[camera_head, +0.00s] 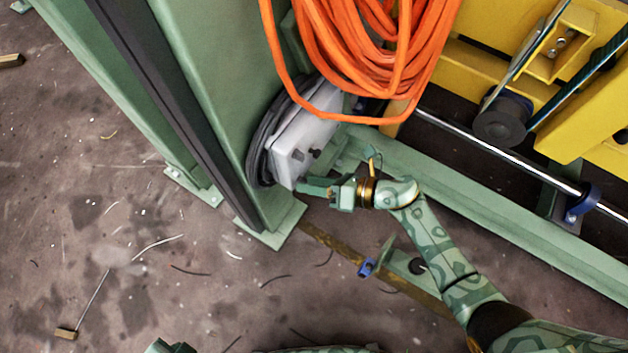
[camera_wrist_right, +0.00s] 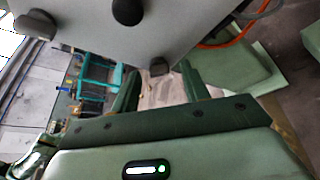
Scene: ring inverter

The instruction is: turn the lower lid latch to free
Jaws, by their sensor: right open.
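A pale grey box lid (camera_head: 305,135) sits on the side of the green post, with small dark knobs on its face. In the right wrist view the lid (camera_wrist_right: 180,25) fills the top, with a round dark knob (camera_wrist_right: 127,12) and a dark latch at its left edge (camera_wrist_right: 35,25). Another dark latch, seemingly the lower one (camera_wrist_right: 159,67), is at the lid's near edge, between or just beyond my fingertips. My right gripper (camera_head: 306,187) is open at the lid's lower edge; its two fingers (camera_wrist_right: 160,88) stand apart. Contact with the latch cannot be told.
An orange cable coil (camera_head: 360,50) hangs above the lid. The green post (camera_head: 200,90) stands left of it, and a green beam (camera_head: 500,210) runs right. A bracket with a blue part (camera_head: 368,268) is below my right arm.

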